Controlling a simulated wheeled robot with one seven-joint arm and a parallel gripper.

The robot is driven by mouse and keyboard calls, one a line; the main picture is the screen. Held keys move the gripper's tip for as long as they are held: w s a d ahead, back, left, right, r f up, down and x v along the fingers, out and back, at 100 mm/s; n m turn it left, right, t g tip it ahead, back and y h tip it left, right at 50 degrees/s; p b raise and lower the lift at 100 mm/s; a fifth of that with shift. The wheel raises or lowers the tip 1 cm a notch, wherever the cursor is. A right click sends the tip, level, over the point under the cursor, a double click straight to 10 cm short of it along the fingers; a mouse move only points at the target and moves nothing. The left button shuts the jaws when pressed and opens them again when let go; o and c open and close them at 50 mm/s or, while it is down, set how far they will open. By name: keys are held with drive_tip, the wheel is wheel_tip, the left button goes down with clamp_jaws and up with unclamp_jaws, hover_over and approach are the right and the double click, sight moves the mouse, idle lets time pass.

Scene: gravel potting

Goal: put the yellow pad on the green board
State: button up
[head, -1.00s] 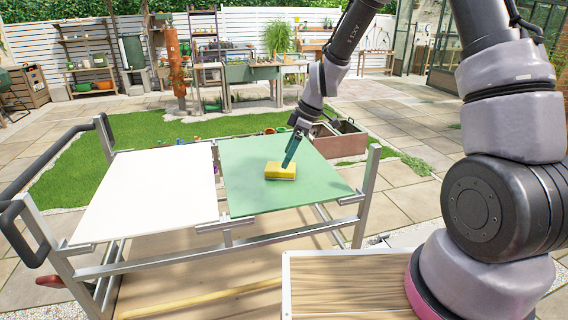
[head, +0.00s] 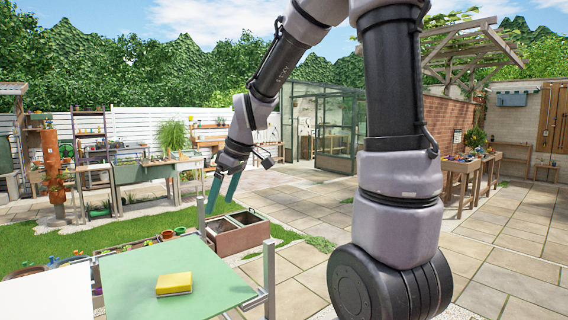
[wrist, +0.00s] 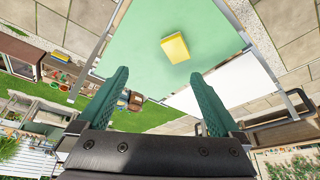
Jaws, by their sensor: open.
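The yellow pad (head: 174,284) lies flat on the green board (head: 125,270), near the board's middle in the head view. It has a pale underside. The wrist view also shows the pad (wrist: 175,47) resting on the green board (wrist: 140,45), with bare green around it. My gripper (head: 222,203) is open and empty, raised above and beyond the far right part of the board in the head view. Its two teal fingers (wrist: 158,95) stand well apart in the wrist view, with nothing between them, and the pad lies clear of them.
A white board (head: 45,293) sits left of the green board on the same metal-framed cart. A post (head: 268,278) rises at the cart's right side. A brown planter box (head: 236,234) stands on the paving behind. Open paving lies to the right.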

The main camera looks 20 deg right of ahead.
drive_tip(key=s+d+r+m+t, duration=0.2)
drive_tip(key=s+d+r+m, duration=0.3)
drive_tip(key=s+d+m, duration=0.1)
drive_tip(key=s+d+r+m+t+h, duration=0.1)
drive_tip(key=s+d+r+m+t, duration=0.1)
drive_tip(key=s+d+r+m, duration=0.3)
drive_tip(key=s+r+m, duration=0.1)
drive_tip(key=s+m, duration=0.2)
drive_tip(key=s, duration=0.1)
drive_tip(key=shift+s+d+r, duration=0.15)
drive_tip(key=shift+s+d, duration=0.1)
drive_tip(key=shift+d, duration=0.1)
